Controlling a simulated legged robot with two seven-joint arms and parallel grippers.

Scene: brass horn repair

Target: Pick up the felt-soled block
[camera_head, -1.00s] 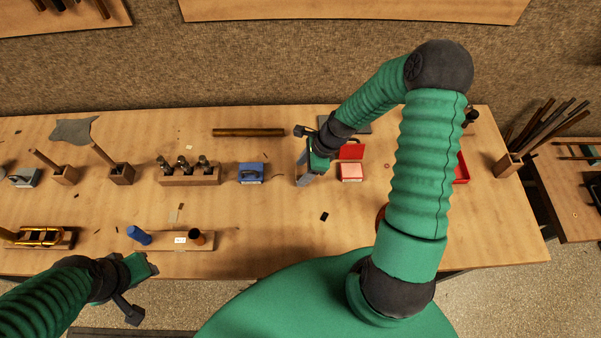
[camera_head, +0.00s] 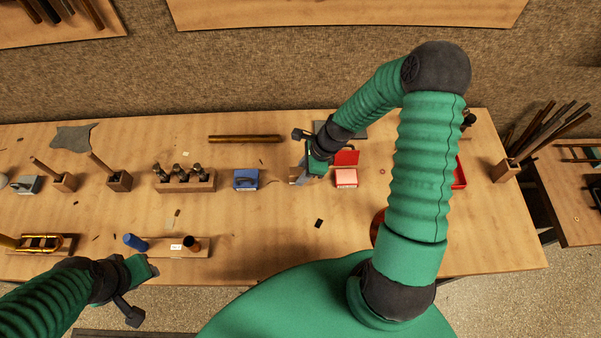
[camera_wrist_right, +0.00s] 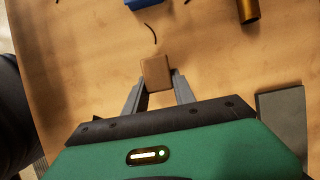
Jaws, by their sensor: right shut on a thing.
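The felt-soled block (camera_wrist_right: 156,73) is a small tan-brown block in the right wrist view. It sits between the two grey fingertips of my right gripper (camera_wrist_right: 157,88), which is shut on it. In the head view my right gripper (camera_head: 301,175) is low over the middle of the bench, between the blue box and the red-and-pink box. The block is mostly hidden there. I cannot tell whether the block still touches the bench, and its felt sole is not visible. My left gripper (camera_head: 143,291) is open and empty at the bench's front edge.
A blue box (camera_head: 246,179) stands left of my right gripper, and a pink box (camera_head: 346,178) with a red lid is close on its right. A brass tube (camera_head: 245,139) lies behind. A small black piece (camera_head: 319,223) lies in front on otherwise clear bench (camera_head: 275,230).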

